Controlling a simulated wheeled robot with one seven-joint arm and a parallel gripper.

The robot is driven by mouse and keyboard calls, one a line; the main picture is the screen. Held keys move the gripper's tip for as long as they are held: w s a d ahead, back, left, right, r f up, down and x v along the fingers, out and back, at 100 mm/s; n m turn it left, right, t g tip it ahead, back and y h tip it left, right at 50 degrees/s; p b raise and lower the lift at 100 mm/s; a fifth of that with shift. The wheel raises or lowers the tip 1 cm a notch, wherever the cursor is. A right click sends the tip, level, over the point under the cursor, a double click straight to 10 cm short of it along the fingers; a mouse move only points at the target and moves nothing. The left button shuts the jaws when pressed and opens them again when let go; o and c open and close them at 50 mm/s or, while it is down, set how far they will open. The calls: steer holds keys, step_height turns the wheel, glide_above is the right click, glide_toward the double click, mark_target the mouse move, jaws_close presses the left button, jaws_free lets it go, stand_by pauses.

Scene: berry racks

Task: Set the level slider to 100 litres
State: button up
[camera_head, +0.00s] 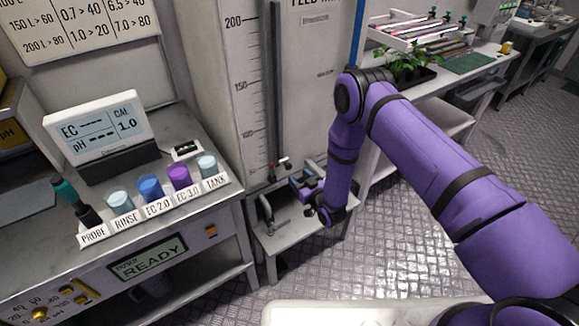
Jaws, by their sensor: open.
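The level scale (241,88) is printed on the front of a tall pale tank, with 200, 150 and 100 readable from top to bottom. A dark vertical track (276,75) runs beside it. A small slider with a red and pale end (283,162) sits low on this track, below the height of the 100 label. My gripper (294,182) is open, just below and to the right of the slider. Its fingers are small and partly hidden by my wrist, so I cannot tell whether they touch the slider.
A grey tap (268,213) juts from the tank's lower front above a low stand (290,236). At left, a bench holds a meter (100,130) and several labelled cups. A READY panel (148,257) is on its front. Plants (408,62) stand on the right-hand bench. Open floor (400,245) lies below my arm.

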mark_target(290, 167)
steer(key=x, duration=0.7)
steer(key=shift+w+a, duration=0.1)
steer(key=shift+w, duration=0.05)
jaws_close()
